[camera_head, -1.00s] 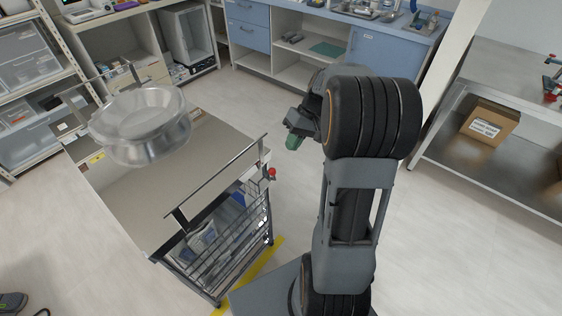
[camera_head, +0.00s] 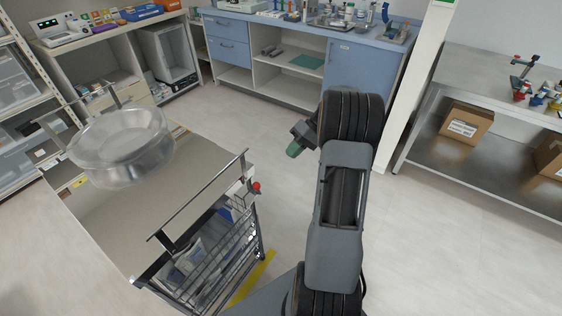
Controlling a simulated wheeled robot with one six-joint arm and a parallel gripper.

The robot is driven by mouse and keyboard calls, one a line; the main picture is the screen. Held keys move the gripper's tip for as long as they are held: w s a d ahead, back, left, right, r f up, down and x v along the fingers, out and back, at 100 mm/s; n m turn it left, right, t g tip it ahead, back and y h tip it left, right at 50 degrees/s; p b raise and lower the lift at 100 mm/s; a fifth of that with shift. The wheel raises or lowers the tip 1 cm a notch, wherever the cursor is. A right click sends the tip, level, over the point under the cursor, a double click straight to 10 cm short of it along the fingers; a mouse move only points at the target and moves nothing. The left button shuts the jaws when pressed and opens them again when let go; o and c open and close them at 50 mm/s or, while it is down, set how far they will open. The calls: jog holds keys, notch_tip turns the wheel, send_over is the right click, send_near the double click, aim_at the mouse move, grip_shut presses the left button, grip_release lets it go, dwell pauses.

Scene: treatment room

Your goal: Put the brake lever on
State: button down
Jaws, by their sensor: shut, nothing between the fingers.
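A trolley (camera_head: 105,225) stands at the left with a grey top and a rail along its right side. A small red knob (camera_head: 256,187) sticks out from the trolley's right side, near the far end of the rail. It looks like the end of the brake lever; the lever's own shape and position are too small to tell. My gripper (camera_head: 293,150), with green fingertips, is shut and empty. In the picture it is above and to the right of the red knob, apart from it.
A clear round basin (camera_head: 121,165) sits on the trolley top. A wire basket (camera_head: 215,250) with packs hangs on its right side. Blue cabinets (camera_head: 368,80) stand at the back, and a metal bench (camera_head: 430,110) at the right. The floor between is clear.

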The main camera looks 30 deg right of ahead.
send_near(257, 189)
notch_tip(257, 189, down, 3)
jog(key=w, duration=0.1)
jog(key=shift+w+a+f, duration=0.15)
jog(key=shift+a+f, duration=0.1)
jog(key=shift+a, duration=0.35)
jog(key=shift+w+a+f, duration=0.1)
jog(key=shift+a+f, duration=0.15)
jog(key=shift+a, duration=0.4)
jog(key=shift+w+a+f, duration=0.15)
jog(key=shift+a+f, duration=0.1)
jog(key=shift+a, duration=0.35)
jog(key=shift+s+d, duration=0.15)
jog(key=shift+d, duration=0.05)
